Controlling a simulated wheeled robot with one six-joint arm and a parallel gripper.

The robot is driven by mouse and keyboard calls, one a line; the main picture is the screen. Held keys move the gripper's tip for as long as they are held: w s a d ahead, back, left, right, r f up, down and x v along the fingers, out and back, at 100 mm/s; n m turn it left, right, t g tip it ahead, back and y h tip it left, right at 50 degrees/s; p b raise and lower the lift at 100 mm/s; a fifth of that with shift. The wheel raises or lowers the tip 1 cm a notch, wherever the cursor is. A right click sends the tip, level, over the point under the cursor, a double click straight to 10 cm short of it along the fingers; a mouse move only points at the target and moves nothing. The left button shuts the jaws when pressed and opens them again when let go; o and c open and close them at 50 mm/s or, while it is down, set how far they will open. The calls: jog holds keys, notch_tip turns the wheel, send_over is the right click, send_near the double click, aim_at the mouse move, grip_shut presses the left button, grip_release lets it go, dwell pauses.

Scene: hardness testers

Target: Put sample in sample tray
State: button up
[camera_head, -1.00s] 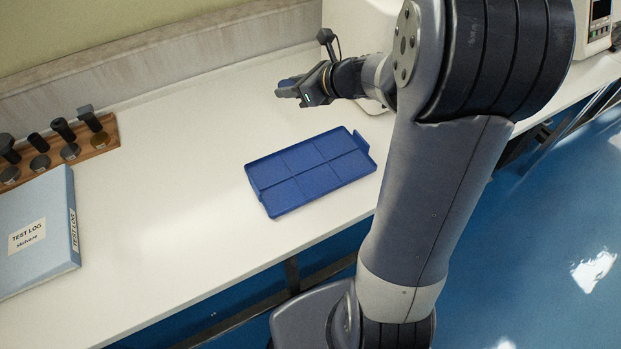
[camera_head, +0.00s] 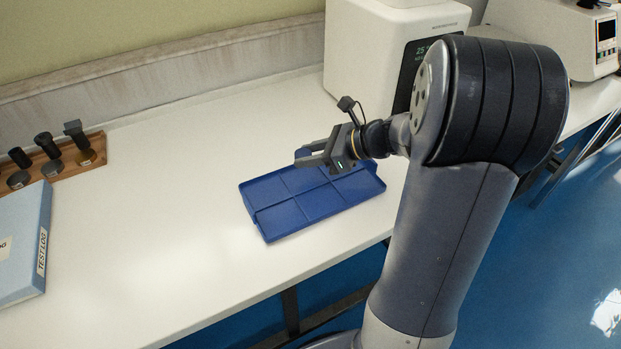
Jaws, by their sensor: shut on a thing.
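The blue sample tray (camera_head: 268,222) lies flat on the white bench, with low rims and shallow compartments. The compartments I can see are empty. My gripper (camera_head: 308,157) is above the tray's far side, with its fingers pointing left in the picture. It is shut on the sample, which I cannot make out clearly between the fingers. The gripper and wrist hide part of the tray's far right side. I cannot tell the exact height of the fingers above the tray.
A white tester (camera_head: 362,50) with a dark display stands behind my wrist. Another tester (camera_head: 545,38) is farther right. A wooden rack (camera_head: 97,158) with dark tools and a blue test log binder (camera_head: 22,250) are at left. The bench between binder and tray is clear.

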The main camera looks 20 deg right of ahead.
aim_at(310, 179)
jog(key=shift+f+b, duration=0.55)
jog(key=shift+f, duration=1.95)
jog(key=shift+f, duration=0.1)
jog(key=shift+f, duration=0.15)
jog(key=o, duration=1)
jog(key=shift+r, duration=0.3)
jog(key=p+v, duration=0.2)
jog(key=v, duration=1)
